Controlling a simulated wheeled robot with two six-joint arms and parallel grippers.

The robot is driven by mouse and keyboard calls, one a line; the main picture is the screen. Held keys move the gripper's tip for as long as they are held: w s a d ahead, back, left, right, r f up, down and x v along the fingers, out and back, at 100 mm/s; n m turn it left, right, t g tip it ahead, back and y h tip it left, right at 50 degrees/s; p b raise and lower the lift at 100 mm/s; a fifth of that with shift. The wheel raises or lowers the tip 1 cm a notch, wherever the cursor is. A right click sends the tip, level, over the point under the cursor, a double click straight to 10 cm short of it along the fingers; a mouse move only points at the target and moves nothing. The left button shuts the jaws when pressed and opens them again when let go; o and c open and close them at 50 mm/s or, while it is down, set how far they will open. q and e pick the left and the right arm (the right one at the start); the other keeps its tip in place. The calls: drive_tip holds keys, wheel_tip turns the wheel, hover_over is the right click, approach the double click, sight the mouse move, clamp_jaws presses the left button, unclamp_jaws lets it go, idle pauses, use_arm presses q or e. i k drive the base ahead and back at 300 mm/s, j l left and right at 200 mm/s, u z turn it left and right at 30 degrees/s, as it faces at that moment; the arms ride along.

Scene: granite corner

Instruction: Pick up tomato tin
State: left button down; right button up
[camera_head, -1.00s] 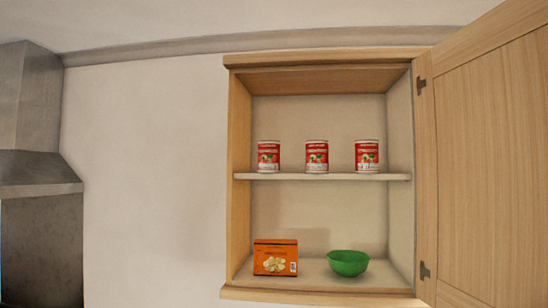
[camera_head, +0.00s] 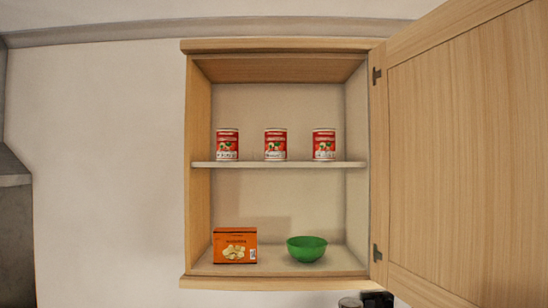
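Three similar red-and-white tins stand upright in a row on the upper shelf (camera_head: 300,164) of an open wall cabinet. They are the left tin (camera_head: 227,145), the middle tin (camera_head: 275,145) and the right tin (camera_head: 324,145). Each label has a picture that is too small to read surely as tomato. The tins stand apart from each other, with bare shelf between them. Neither of my grippers clearly shows in the head view.
The cabinet's bottom holds an orange box (camera_head: 235,246) and a green bowl (camera_head: 306,248). The cabinet door (camera_head: 465,150) stands open at the right. A grey range hood (camera_head: 14,180) is at the left edge. Small dark and grey parts show at the bottom, right of centre.

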sight(323, 139)
drive_tip(key=i+l, duration=0.65)
drive_tip(key=l, duration=0.15)
